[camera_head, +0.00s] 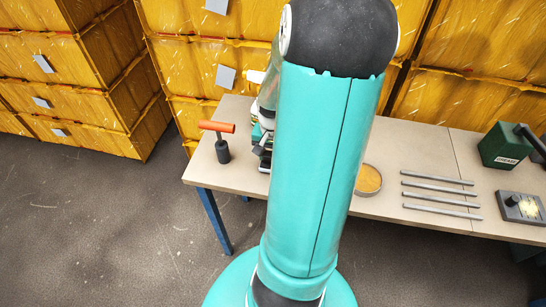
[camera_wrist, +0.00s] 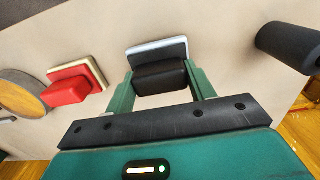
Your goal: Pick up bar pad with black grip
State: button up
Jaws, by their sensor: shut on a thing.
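The bar pad with black grip (camera_wrist: 157,50) is in the middle of the wrist view, with a pale silvery plate behind a dark block-shaped grip. My gripper (camera_wrist: 160,76) has one green finger on each side of the black grip and is shut on it. I cannot tell whether the pad touches the table or is lifted. In the head view my teal arm covers most of the gripper and the pad.
A red-gripped pad (camera_wrist: 70,90) and a round orange-topped dish (camera_wrist: 22,92) lie left of the gripper. A dark cylinder (camera_wrist: 288,46) is at right. On the table (camera_head: 400,160) are an orange-handled tool (camera_head: 222,150), several metal rods (camera_head: 440,189) and a green box (camera_head: 503,146).

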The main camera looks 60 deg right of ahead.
jog(key=w+a+r, duration=0.5)
jog(key=a+r, duration=0.7)
jog(key=a, duration=0.1)
jog(key=shift+w, duration=0.1)
